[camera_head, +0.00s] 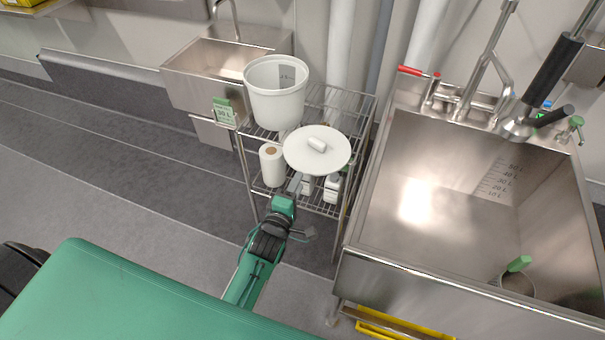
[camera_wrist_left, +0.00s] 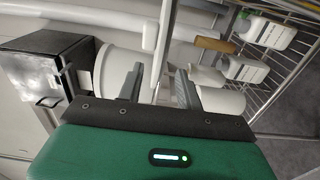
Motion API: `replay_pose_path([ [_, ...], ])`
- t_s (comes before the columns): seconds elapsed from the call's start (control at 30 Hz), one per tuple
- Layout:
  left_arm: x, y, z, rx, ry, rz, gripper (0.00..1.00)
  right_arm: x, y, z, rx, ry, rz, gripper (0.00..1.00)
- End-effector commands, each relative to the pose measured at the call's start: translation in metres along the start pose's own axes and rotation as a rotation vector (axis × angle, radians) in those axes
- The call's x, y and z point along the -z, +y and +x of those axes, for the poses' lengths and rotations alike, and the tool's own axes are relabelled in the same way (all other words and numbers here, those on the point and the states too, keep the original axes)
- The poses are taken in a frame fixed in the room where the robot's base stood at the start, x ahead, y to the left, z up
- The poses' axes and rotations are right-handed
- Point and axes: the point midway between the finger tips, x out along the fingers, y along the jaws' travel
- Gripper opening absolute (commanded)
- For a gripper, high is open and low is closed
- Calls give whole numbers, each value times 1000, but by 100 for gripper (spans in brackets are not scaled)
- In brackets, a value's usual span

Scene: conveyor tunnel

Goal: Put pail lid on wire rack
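The pail lid (camera_head: 306,159) is a flat white disc with a bar handle on top. In the head view it looks level, over the front right part of the wire rack's (camera_head: 352,104) upper shelf, and reaches past the front edge; contact with the wires is unclear. My left gripper (camera_head: 296,183) is at the lid's near edge. In the left wrist view the lid (camera_wrist_left: 164,38) shows edge-on, in line with the gap between the fingers of my left gripper (camera_wrist_left: 158,75). The fingers are apart, with space visible beside the lid. My right gripper is out of view.
A white pail (camera_head: 275,105) stands on the rack's upper shelf, left of the lid. A paper roll (camera_head: 272,167) and white bottles (camera_head: 333,188) are lower down. A deep steel sink (camera_head: 440,215) stands close on the right, a small sink (camera_head: 205,75) behind left.

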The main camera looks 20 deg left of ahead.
Motion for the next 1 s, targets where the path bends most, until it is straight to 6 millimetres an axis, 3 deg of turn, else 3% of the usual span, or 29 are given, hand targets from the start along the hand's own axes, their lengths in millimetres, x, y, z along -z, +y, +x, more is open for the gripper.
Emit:
replay_pose_path([
  [0.2,0,0,-16,0,0,-1,36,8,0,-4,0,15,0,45],
  [0.4,0,-1,-17,3,0,3,36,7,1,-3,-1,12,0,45],
  [0.53,-1,-25,-22,66,-7,72,36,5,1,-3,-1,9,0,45],
  [0.67,-4,-90,-40,238,-51,273,36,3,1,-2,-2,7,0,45],
  [0.77,-5,-156,-68,413,-135,485,36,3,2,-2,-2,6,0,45],
  [0.87,-4,-219,-106,578,-260,696,36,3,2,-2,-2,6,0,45],
  [1.0,1,-297,-174,778,-501,972,36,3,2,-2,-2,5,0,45],
])
